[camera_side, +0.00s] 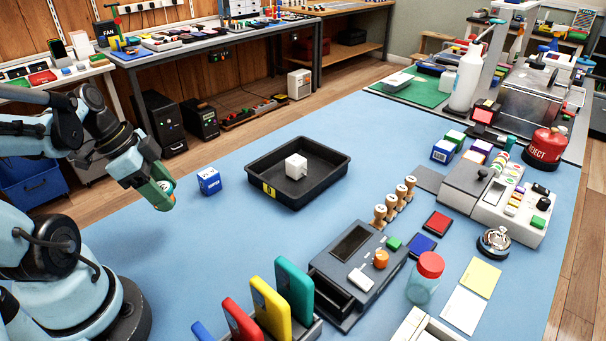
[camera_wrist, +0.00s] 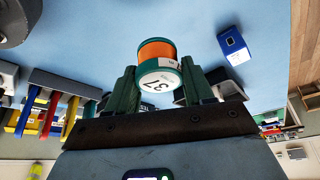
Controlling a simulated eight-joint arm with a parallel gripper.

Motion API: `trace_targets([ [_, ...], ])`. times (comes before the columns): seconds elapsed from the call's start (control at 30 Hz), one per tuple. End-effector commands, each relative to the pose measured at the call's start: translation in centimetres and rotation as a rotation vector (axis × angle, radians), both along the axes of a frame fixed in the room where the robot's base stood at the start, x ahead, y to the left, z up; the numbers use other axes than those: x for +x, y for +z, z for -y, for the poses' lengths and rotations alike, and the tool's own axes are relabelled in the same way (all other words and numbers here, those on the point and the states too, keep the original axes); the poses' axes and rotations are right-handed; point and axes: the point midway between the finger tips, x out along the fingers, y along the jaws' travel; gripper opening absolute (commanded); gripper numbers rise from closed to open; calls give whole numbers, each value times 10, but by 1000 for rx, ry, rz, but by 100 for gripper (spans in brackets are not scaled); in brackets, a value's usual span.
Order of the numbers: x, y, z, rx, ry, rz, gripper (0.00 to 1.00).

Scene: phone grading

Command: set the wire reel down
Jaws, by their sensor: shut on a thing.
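My gripper (camera_side: 163,196) is at the left of the blue bench in the side view, held above the surface. It is shut on the wire reel (camera_wrist: 158,66), which has orange wire, green flanges and a white label with the number 31. In the wrist view the reel sits between my gripper's green fingers (camera_wrist: 160,88). In the side view only a small part of the reel (camera_side: 169,185) shows, mostly hidden by the fingers. The gap between reel and bench is hard to judge.
A blue box (camera_side: 209,181) stands just right of my gripper. A black tray (camera_side: 335,185) holding a white cube (camera_side: 296,166) lies further right. Coloured upright phones (camera_side: 270,310) stand at the front. The blue bench (camera_side: 190,265) is clear in front of my gripper.

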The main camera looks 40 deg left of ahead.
Motion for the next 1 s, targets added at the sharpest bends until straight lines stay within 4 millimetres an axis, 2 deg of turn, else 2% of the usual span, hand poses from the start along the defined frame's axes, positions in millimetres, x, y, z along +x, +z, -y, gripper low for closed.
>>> trace_targets([
  [0.17,-6,-4,-4,-1,0,-1,22],
  [0.5,-6,-36,-5,0,-1,0,22],
  [1.0,-6,-59,-4,0,-1,0,22],
])
